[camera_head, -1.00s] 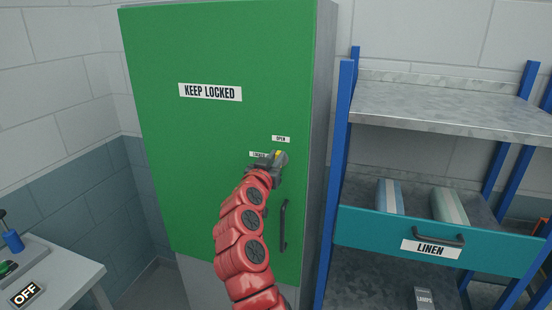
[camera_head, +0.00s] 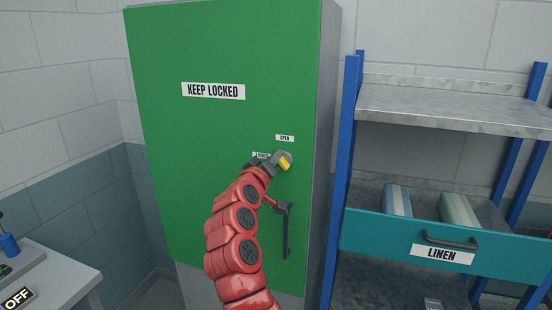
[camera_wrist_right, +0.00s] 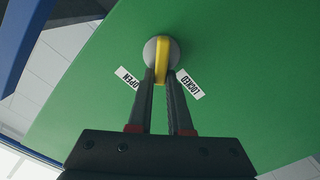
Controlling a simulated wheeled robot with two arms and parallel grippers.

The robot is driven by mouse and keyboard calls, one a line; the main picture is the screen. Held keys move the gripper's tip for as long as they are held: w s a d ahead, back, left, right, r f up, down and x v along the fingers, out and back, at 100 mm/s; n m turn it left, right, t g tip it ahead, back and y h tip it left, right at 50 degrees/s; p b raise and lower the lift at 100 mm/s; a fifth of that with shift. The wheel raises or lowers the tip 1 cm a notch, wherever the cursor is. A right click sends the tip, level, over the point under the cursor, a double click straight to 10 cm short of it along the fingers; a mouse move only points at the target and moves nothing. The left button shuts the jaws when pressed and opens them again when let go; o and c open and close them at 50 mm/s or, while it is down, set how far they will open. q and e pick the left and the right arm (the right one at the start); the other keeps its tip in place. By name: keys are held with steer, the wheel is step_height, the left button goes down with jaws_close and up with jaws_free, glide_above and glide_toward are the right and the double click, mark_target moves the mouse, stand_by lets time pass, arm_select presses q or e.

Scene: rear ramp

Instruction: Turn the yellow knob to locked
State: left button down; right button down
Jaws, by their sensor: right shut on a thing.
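The yellow knob (camera_head: 285,165) is on the green cabinet door (camera_head: 225,50), below the small OPEN label (camera_head: 285,138). The LOCKED label (camera_head: 260,155), left of the knob, is partly hidden by my arm. My right gripper (camera_head: 281,159) is at the knob. In the right wrist view, my right gripper (camera_wrist_right: 161,76) is shut on the knob's yellow bar (camera_wrist_right: 161,50), a finger on each side. There the bar lies between the OPEN (camera_wrist_right: 129,77) and LOCKED (camera_wrist_right: 188,84) labels. My left gripper is not in view.
A dark door handle (camera_head: 286,235) hangs below the knob. A shelf unit with a teal LINEN drawer (camera_head: 390,240) stands to the right. A pale table (camera_head: 60,280) is at the lower left. Floor shows between table and cabinet.

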steer(key=shift+w+a+f+n+p, duration=0.2)
steer(key=shift+n+p, duration=0.5)
steer(key=shift+n, duration=0.9)
steer(key=shift+s+a+f+n+p, duration=0.15)
steer(key=shift+f+n+p, duration=0.4)
steer(key=shift+n, duration=1.05)
steer(key=shift+w+a+f+n+p, duration=0.1)
steer(key=shift+n+p, duration=0.75)
steer(key=shift+n, duration=0.75)
steer(key=c, duration=0.8)
jaws_free()
steer(key=shift+c, duration=0.2)
steer(key=b+v, duration=0.6)
steer(key=v, duration=1.1)
steer(key=shift+s, duration=0.25)
